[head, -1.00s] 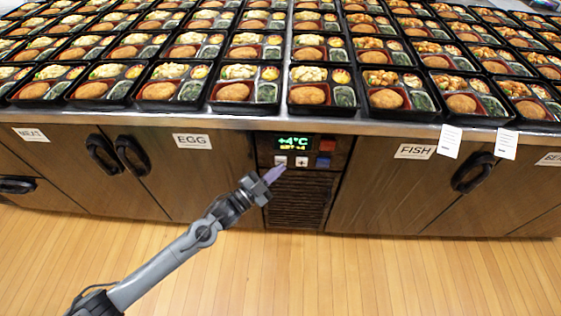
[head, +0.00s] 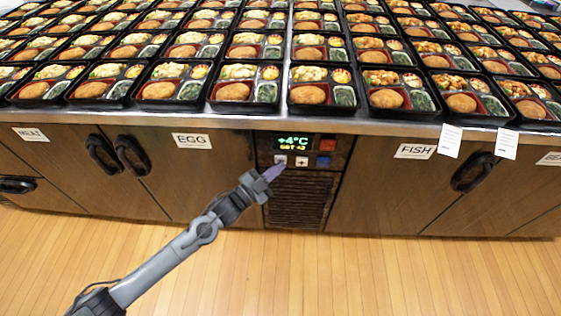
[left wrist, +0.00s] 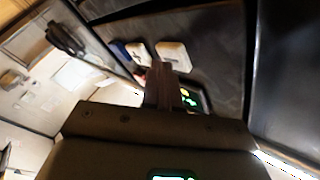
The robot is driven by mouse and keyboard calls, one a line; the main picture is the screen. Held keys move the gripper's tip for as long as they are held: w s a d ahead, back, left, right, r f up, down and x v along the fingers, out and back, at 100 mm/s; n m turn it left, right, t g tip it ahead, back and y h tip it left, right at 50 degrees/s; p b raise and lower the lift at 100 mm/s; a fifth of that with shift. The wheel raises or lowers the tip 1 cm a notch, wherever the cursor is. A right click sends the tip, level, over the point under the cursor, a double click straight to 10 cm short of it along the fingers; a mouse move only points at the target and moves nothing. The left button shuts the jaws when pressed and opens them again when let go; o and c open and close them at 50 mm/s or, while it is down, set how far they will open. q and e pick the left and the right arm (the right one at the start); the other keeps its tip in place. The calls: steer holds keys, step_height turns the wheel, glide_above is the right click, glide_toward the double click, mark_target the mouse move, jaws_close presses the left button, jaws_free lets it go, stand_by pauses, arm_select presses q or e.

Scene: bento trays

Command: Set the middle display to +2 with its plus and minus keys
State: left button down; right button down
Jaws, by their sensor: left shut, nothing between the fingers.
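The middle display (head: 294,142) sits in the control panel under the counter. Its large green line reads +4°C, and the small yellow line below appears to read SET +3. Two white keys sit beneath it: the minus key (head: 280,159) on the left and the plus key (head: 302,161) on the right. My left gripper (head: 274,172) is shut and empty, its purple fingertips at the lower edge of the minus key; I cannot tell whether they touch it. In the left wrist view the fingers (left wrist: 166,85) point at the panel beside the lit display. My right gripper is out of view.
A vent grille (head: 298,200) is below. Bento trays cover the counter above. Cabinet doors with black handles (head: 472,173) flank the panel. The wooden floor in front is clear.

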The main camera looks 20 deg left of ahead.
arm_select(q)
steer(key=shift+s+d+p, duration=0.25)
steer(key=shift+s+p, duration=0.45)
steer(key=shift+s, duration=0.1)
steer(key=shift+r, duration=0.1)
steer(key=s+p, duration=0.1)
steer(key=s+d+p, duration=0.1)
steer(key=s, duration=0.1)
steer(key=s+p, duration=0.1)
steer(key=shift+s+d, duration=0.25)
steer(key=shift+s, duration=0.15)
stand_by(0.3)
stand_by(0.8)
